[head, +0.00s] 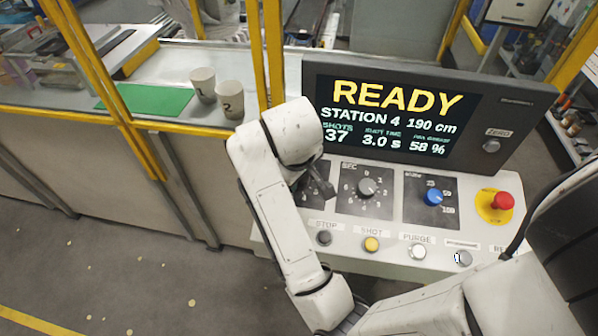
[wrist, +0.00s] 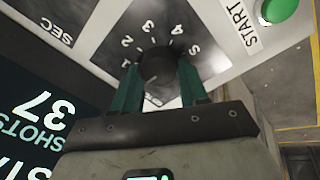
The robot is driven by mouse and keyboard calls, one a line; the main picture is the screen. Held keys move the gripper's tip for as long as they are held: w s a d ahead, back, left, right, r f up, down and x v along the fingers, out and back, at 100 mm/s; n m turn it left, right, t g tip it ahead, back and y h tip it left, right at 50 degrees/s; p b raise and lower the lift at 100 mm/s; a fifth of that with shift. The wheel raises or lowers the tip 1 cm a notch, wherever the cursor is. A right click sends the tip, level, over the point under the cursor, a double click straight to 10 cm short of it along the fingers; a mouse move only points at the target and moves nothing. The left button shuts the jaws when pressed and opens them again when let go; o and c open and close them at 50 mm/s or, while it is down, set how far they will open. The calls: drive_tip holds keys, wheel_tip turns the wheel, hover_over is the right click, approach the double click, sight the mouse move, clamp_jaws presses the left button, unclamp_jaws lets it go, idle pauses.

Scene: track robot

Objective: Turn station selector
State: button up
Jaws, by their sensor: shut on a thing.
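The station selector is a round black knob (wrist: 157,66) on a dark dial plate with white numbers, 2 to 5 readable, in the wrist view. My gripper (wrist: 160,74) is shut on this knob, with one green finger on each side. Which number the knob points to cannot be told. In the head view my gripper (head: 318,187) is over the leftmost dial plate (head: 312,198), and my arm hides the knob. The display screen (head: 395,117) above reads READY, STATION 4, 190 cm, 37 shots, 3.0 s and 58 %.
Right of my gripper are a SEC knob (head: 368,187), a blue knob (head: 434,196) and a red emergency button (head: 502,201). Stop (head: 324,237), shot (head: 371,244) and purge (head: 418,251) buttons line the front. A green start button (wrist: 279,10) shows in the wrist view.

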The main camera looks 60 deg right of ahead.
drive_tip(key=o, duration=1.1)
drive_tip(key=shift+c, duration=0.2)
drive_tip(key=shift+v, duration=0.85)
drive_tip(key=v, duration=0.9)
drive_tip(key=shift+a, duration=0.1)
